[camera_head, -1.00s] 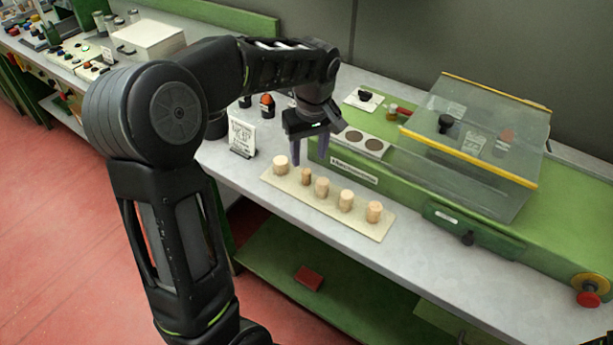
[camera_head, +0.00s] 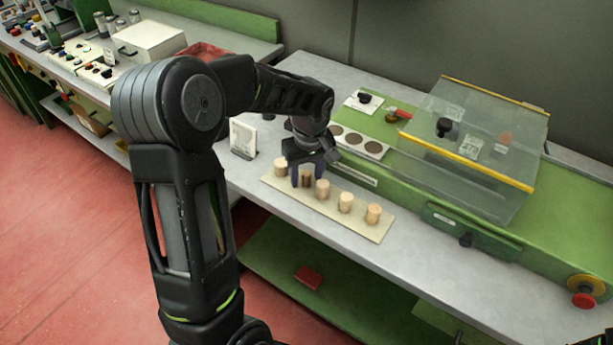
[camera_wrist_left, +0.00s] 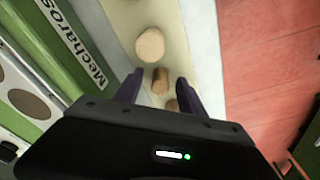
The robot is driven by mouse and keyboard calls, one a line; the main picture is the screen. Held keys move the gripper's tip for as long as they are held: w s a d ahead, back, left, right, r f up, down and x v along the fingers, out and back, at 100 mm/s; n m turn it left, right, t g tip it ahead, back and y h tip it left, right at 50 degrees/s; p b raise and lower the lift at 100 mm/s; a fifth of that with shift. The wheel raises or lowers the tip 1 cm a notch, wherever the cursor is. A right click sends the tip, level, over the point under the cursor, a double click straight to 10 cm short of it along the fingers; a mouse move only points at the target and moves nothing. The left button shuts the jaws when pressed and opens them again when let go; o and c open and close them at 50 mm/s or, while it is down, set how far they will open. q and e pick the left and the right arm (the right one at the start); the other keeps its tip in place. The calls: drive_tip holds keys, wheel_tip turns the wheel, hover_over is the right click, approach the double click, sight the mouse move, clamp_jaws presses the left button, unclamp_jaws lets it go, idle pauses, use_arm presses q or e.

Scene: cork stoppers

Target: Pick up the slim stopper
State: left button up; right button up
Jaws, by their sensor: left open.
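The slim stopper (camera_head: 307,180) is a narrow, darker cork, second from the left in a row on a pale board (camera_head: 382,233). My left gripper (camera_head: 308,177) is open and lowered over it, with one finger on each side. In the left wrist view the slim stopper (camera_wrist_left: 160,80) shows between the open fingertips (camera_wrist_left: 160,82), with a visible gap on both sides. A wider stopper (camera_wrist_left: 150,45) stands just beyond it, and another cork end (camera_wrist_left: 172,105) is partly hidden by the gripper body.
Wider corks stand close by, such as the leftmost one (camera_head: 280,167) and the rightmost one (camera_head: 373,214). A white card (camera_head: 243,138) stands behind the board's left end. A green machine (camera_head: 420,185) with a clear cover (camera_head: 465,140) lines the back. The bench front is clear.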

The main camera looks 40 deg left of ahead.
use_arm(q)
drive_tip(key=shift+c, duration=0.5)
clamp_jaws()
idle(0.3)
